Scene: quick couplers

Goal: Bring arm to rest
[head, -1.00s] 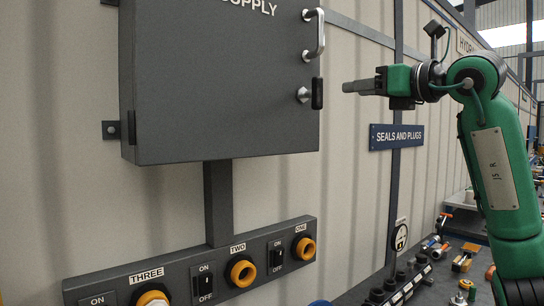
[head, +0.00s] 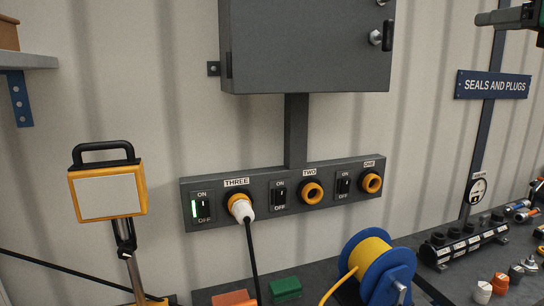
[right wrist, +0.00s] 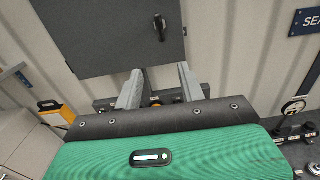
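My right gripper (head: 492,18) shows at the top right edge of the head view, in front of the wall above the "SEALS AND PLUGS" sign. Only its fingers and a bit of its green body are in that view. In the right wrist view the two grey fingers of the gripper (right wrist: 158,90) stand apart with nothing between them. They point toward the wall below the grey cabinet (right wrist: 110,35) and touch nothing that I can see. My left arm and gripper are not in view.
The grey cabinet (head: 305,45) hangs over a socket panel (head: 265,200). A white plug (head: 241,208) with a black cable sits in socket THREE, its switch lit green. A yellow work lamp (head: 107,192), blue cable reel (head: 382,270) and black manifold (head: 463,245) stand below.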

